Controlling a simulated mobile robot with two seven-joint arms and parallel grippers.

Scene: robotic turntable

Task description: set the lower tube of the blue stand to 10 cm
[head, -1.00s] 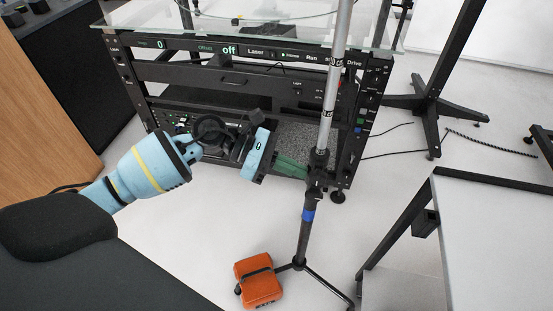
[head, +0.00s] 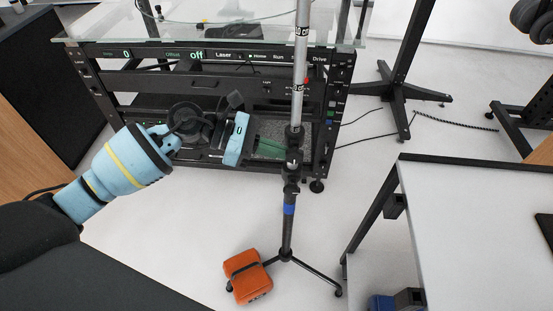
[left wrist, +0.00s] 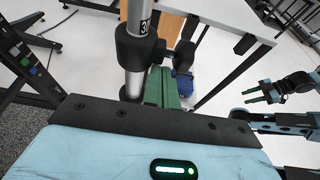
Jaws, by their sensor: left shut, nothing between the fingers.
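The blue stand, marked by a blue band (head: 289,209), stands upright on the floor in the head view. Its silver tube (head: 300,62) carries black scale marks, with "cm" partly legible. A black clamp collar (head: 293,165) sits below the tube. The collar also shows close up in the left wrist view (left wrist: 134,48), with a side knob (left wrist: 183,56). My left gripper (head: 283,153) is shut and empty, its green fingertips right by the collar; contact cannot be told. My right gripper (left wrist: 262,93) hangs apart at the right of the left wrist view, its green fingers spread.
A black instrument rack (head: 190,75) with a glass top stands close behind the stand. An orange weight bag (head: 246,276) lies by the tripod foot. A white table (head: 480,220) is at the right. Cables cross the floor behind.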

